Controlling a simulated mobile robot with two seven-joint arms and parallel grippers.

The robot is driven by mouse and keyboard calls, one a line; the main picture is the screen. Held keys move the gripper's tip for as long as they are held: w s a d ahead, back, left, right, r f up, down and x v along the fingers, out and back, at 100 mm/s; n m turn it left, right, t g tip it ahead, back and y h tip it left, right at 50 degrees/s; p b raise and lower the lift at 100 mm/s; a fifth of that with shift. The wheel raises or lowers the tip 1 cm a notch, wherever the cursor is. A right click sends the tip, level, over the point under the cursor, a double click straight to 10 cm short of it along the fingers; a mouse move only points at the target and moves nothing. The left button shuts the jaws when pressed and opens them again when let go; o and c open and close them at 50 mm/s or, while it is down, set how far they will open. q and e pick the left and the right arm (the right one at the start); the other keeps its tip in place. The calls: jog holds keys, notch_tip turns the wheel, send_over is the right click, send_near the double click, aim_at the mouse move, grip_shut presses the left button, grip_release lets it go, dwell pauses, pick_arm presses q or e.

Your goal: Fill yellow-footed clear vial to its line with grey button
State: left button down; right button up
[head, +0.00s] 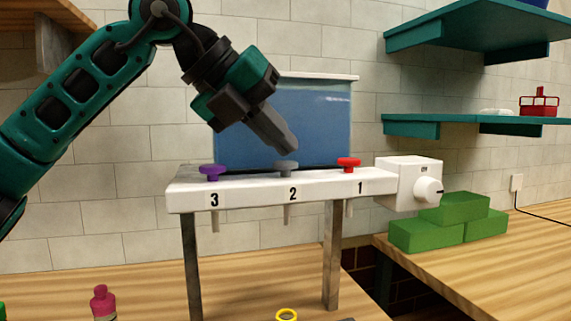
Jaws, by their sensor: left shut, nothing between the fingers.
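The grey button (286,167) stands on top of the white dispenser bar (325,187), above the number 2 and its spout. My left gripper (287,147) is shut and empty, with its tips pointing down just above the grey button. I cannot tell whether the tips touch it. A yellow ring (287,314) shows at the bottom edge below spout 2. It may belong to the yellow-footed vial, but most of it is cut off. The fill line and the liquid level are not visible. My right gripper is not in view.
A purple button (212,172) and a red button (348,163) flank the grey one. A blue tank (325,120) stands behind, and a white dial box (408,183) at the right end. Green blocks (450,221) and a pink bottle (103,302) sit on the wooden tables.

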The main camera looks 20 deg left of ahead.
aim_at(278, 162)
pick_arm(q)
jog(key=shift+f+b, duration=0.5)
jog(key=shift+f, duration=0.1)
dwell(0.6)
dwell(0.3)
jog(key=shift+r+p, duration=0.9)
jog(key=shift+r, duration=0.15)
notch_tip(278, 162, up, 5)
jog(key=p, duration=0.4)
dwell(0.6)
dwell(0.7)
